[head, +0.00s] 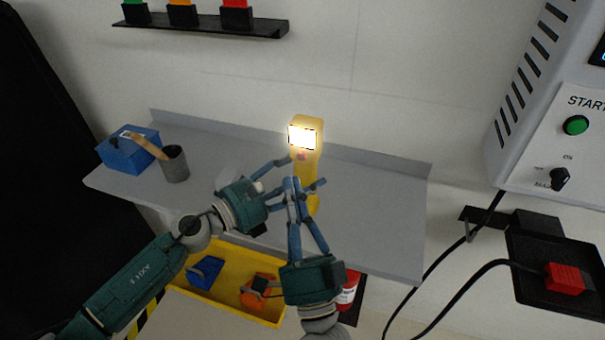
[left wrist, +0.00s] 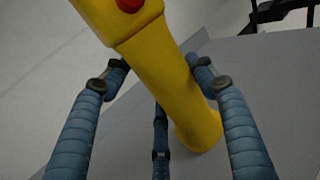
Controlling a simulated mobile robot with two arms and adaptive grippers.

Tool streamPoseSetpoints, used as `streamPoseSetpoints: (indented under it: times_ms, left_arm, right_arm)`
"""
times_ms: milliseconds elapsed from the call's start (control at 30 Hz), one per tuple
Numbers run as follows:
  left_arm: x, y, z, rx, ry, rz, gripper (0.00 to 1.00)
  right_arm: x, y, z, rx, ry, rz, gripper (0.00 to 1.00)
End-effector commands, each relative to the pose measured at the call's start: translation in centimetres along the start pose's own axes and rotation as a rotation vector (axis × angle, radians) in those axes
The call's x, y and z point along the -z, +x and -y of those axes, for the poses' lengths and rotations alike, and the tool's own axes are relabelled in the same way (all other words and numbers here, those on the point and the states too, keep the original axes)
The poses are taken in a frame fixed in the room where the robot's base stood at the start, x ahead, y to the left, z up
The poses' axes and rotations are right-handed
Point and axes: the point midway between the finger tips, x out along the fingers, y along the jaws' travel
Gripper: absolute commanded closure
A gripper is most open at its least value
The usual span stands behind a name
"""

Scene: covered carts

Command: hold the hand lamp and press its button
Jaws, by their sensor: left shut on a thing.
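The yellow hand lamp (head: 312,165) is upright above the grey shelf in the head view, its front panel glowing bright. Its red button (head: 302,155) is just below the panel and also shows at the top of the left wrist view (left wrist: 130,4). My left gripper (head: 303,174) is shut on the lamp's handle, with blue fingers on both sides of the handle in the left wrist view (left wrist: 160,72). My right gripper (head: 294,182) points upward in front of the handle, its fingers drawn together, its tips below the button. Whether these tips touch the lamp is unclear.
A blue box (head: 128,155) and a grey cup (head: 175,165) with a wooden-looking tool stand on the shelf's left (head: 375,215). A yellow bin (head: 190,288) with blue and orange items is below. A white START panel (head: 550,135) is at right. The shelf's right is clear.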

Motion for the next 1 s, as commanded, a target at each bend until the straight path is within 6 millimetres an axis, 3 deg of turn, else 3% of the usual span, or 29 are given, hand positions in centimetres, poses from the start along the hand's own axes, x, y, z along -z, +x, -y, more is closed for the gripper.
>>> streamPoseSetpoints:
  times_ms: [133,167,267,667,1000]
  left_arm:
    - [0.0,0.0,0.0,0.0,0.0,-0.001,0.85]
    - [0.0,0.0,0.0,0.0,0.0,-0.001,0.41]
    - [0.0,0.0,0.0,0.0,0.0,-0.001,0.21]
    - [0.1,-0.7,0.0,-0.001,-0.001,-0.001,0.21]
    - [0.3,-7.4,0.0,-0.002,-0.004,-0.005,0.21]
  right_arm:
    - [0.0,0.0,0.0,0.0,0.001,0.0,1.0]
    - [0.0,0.0,0.0,0.0,0.001,0.0,1.0]
    - [0.0,0.0,0.0,0.0,0.001,0.0,1.0]
    - [0.0,0.0,0.0,0.0,0.001,0.0,1.0]
    - [0.0,0.0,0.0,0.0,0.001,0.0,1.0]
